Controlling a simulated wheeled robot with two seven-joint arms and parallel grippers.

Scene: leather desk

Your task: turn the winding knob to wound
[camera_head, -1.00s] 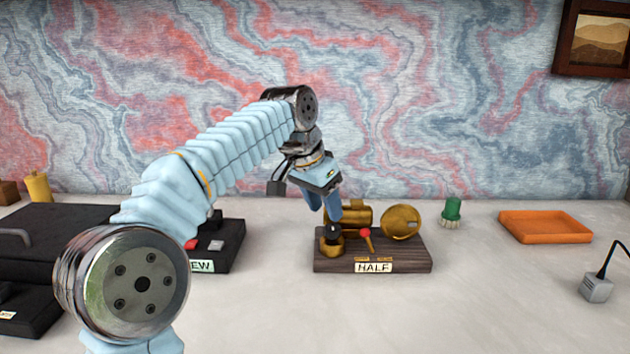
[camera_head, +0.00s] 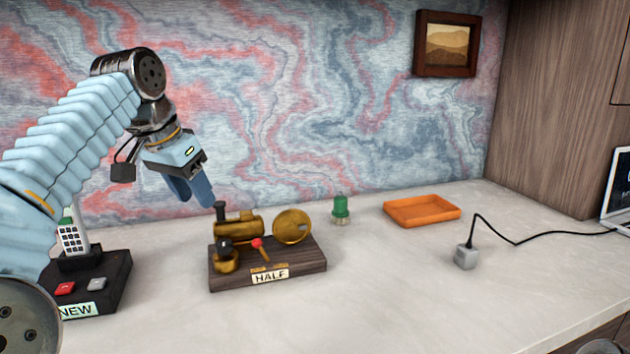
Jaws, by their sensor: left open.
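A brass winding device sits on a dark wooden base (camera_head: 300,268) with a label (camera_head: 271,276) reading HALF. It has a brass cylinder (camera_head: 240,226), a round brass disc (camera_head: 292,227) and a small red-tipped lever (camera_head: 259,246). A black knob (camera_head: 224,245) sits on a brass mount (camera_head: 225,264) at the front left. I cannot tell for sure which part is the winding knob. My left gripper (camera_head: 204,196) is open and empty, above and behind the device's left end, apart from the black knob.
A black base with a cordless phone (camera_head: 72,235), red and grey buttons and a NEW label stands at left. A green brush (camera_head: 341,209), an orange tray (camera_head: 421,210) and a grey corded block (camera_head: 466,256) lie to the right. The front desk is clear.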

